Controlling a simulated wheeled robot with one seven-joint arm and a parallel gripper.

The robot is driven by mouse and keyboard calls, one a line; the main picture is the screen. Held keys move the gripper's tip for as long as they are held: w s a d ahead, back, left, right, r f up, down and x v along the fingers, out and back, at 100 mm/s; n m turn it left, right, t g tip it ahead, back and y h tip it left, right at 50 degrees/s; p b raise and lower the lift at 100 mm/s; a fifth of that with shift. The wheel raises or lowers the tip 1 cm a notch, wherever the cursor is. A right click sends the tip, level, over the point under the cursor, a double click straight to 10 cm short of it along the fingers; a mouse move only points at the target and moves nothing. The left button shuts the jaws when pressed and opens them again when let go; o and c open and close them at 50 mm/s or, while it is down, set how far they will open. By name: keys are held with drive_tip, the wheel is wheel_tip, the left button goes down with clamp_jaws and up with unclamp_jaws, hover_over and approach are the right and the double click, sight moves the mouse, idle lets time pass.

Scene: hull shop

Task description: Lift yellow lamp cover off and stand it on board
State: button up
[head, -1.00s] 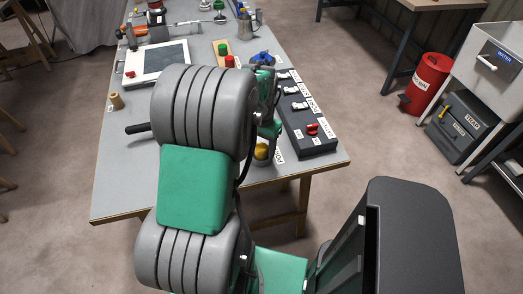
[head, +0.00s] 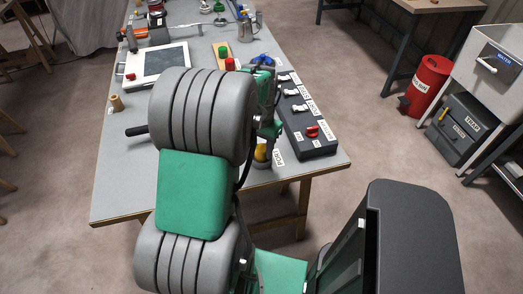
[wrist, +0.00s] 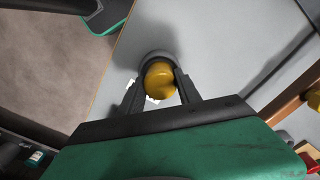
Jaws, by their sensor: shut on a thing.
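The yellow lamp cover (head: 261,153) is at the near edge of the grey bench, beside the PORT label, partly hidden by my arm. In the wrist view the cover (wrist: 160,82) sits between the two dark fingers of my gripper (wrist: 161,79), which are shut on it. A round dark grey base shows around and behind the cover; I cannot tell whether the two are apart. A narrow wooden board (head: 220,52) lies farther back on the bench, with a green cover (head: 222,51) and a red cover (head: 230,64) on it.
A dark switch panel (head: 308,132) with a red switch lies right of the yellow cover. A blue item (head: 263,60) and a metal mug (head: 245,30) stand near the board. A framed screen (head: 158,63) and a wooden peg (head: 116,103) are at left.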

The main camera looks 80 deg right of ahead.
drive_tip(key=r, duration=0.3)
drive_tip(key=shift+s, duration=0.2)
drive_tip(key=s+a+r+b, duration=0.2)
drive_tip(key=s+a+r, duration=0.1)
drive_tip(key=s+r, duration=0.6)
drive_tip(key=s, duration=0.4)
drive_tip(key=shift+a+r, duration=0.15)
drive_tip(key=shift+a, duration=0.15)
